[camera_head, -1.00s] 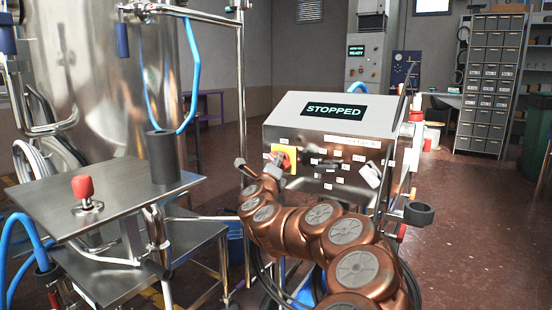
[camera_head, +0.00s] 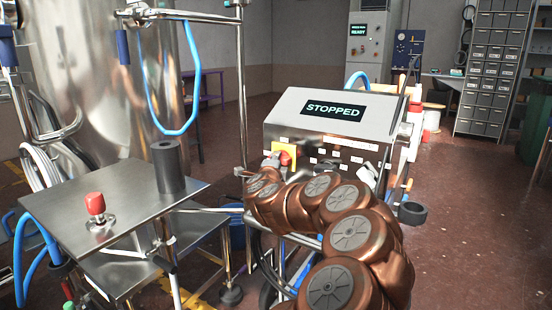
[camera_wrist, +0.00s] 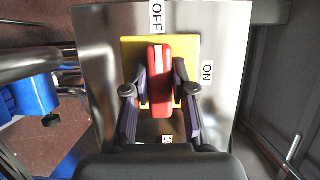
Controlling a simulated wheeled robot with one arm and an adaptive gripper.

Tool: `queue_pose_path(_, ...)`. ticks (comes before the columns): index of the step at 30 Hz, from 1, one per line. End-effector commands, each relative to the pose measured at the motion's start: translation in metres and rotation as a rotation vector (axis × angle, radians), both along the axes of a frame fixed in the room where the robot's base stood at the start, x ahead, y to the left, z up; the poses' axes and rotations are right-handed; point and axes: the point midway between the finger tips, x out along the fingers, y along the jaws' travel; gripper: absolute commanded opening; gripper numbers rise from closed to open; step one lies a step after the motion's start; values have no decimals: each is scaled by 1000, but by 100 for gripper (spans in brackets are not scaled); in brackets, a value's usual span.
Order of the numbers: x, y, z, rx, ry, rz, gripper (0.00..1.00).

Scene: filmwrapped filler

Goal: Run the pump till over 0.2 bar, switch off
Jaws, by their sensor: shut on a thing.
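The control box (camera_head: 335,120) has a sloped top and a display (camera_head: 334,110) that reads STOPPED. On its front is a red rotary switch on a yellow plate (camera_head: 290,151), partly hidden by my arm. In the wrist view the red switch handle (camera_wrist: 160,88) stands upright on the yellow plate (camera_wrist: 130,50), its white line towards the OFF label (camera_wrist: 157,16). The ON label (camera_wrist: 207,73) is to the right. My gripper (camera_wrist: 160,92) has one finger on each side of the handle and is shut on it. No pressure reading is legible.
A steel table (camera_head: 60,200) at left bears a red knob (camera_head: 95,203) and a dark cylinder (camera_head: 168,168). A large steel tank (camera_head: 90,80) and blue hoses (camera_head: 190,100) stand behind it. Open floor (camera_head: 465,230) lies to the right.

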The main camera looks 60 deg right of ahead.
Motion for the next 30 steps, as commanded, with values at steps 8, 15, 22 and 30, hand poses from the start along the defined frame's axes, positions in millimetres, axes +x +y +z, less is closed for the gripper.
queue_pose_path(8,-1,-1,0,-2,7,-2,0)
queue_pose_path(15,0,-1,0,-2,7,-1,36)
queue_pose_path(22,0,0,0,-2,6,0,50)
queue_pose_path(30,-1,2,0,-2,6,0,50)
